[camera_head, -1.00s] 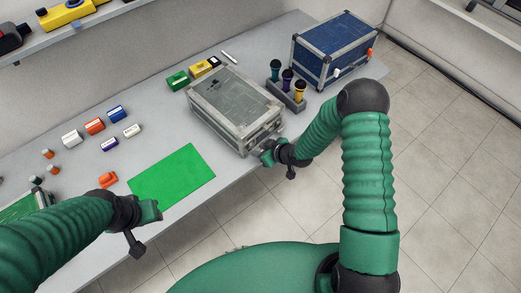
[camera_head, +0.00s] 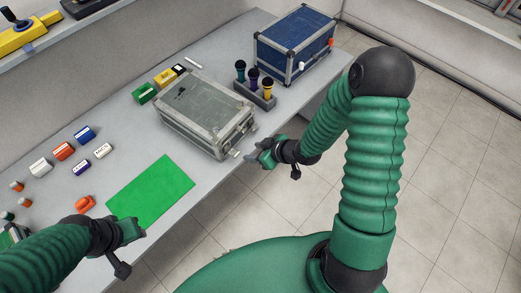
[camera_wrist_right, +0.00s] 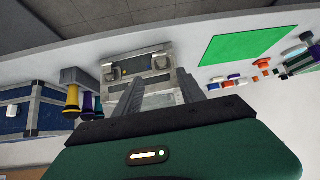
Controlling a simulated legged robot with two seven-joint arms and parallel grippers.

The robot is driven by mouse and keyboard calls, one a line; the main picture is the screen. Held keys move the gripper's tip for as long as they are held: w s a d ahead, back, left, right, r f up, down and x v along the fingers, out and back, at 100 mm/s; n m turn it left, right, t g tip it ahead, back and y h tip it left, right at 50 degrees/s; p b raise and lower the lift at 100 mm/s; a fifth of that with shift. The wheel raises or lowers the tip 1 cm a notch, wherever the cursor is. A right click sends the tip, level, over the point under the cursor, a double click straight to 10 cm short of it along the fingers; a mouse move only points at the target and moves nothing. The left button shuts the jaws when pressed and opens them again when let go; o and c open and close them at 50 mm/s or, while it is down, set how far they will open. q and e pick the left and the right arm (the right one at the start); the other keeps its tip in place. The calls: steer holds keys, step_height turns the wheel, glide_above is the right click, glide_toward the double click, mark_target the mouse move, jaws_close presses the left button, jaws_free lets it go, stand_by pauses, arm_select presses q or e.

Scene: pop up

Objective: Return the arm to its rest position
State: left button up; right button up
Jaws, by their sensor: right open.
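My right gripper (camera_head: 263,154) is open and empty, just off the table's front edge, a little right of the front of a grey metal case (camera_head: 200,108). A gap shows between them. In the right wrist view, the two fingers of the right gripper (camera_wrist_right: 160,88) stand apart, with the case (camera_wrist_right: 150,67) beyond them, upside down. My left gripper (camera_head: 133,231) is by the table's front edge, at the near corner of a green mat (camera_head: 150,193). It appears to hold nothing, but its jaws are too small to read.
A blue case (camera_head: 295,45) and a holder (camera_head: 262,97) with colored-handled tools stand at the table's back right. Small colored blocks (camera_head: 64,151) lie at left. A shelf (camera_head: 75,29) runs along the wall. The floor (camera_head: 440,150) at right is clear.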

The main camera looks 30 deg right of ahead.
arm_select(q)
steer(key=shift+r, duration=0.3)
arm_select(e)
steer(key=v, duration=0.3)
steer(key=shift+s+r, duration=0.15)
steer(key=shift+r, duration=0.05)
steer(key=shift+d, duration=0.1)
arm_select(q)
steer(key=shift+d, duration=0.2)
arm_select(e)
steer(key=s+a+r+m+g+h, duration=0.2)
steer(key=s+r+m+g+h, duration=0.2)
steer(key=s+r, duration=0.3)
steer(key=s+m+g, duration=0.1)
steer(key=s, duration=0.2)
steer(key=shift+s+a+r, duration=0.25)
steer(key=shift+a+r, duration=0.05)
steer(key=shift+r, duration=0.1)
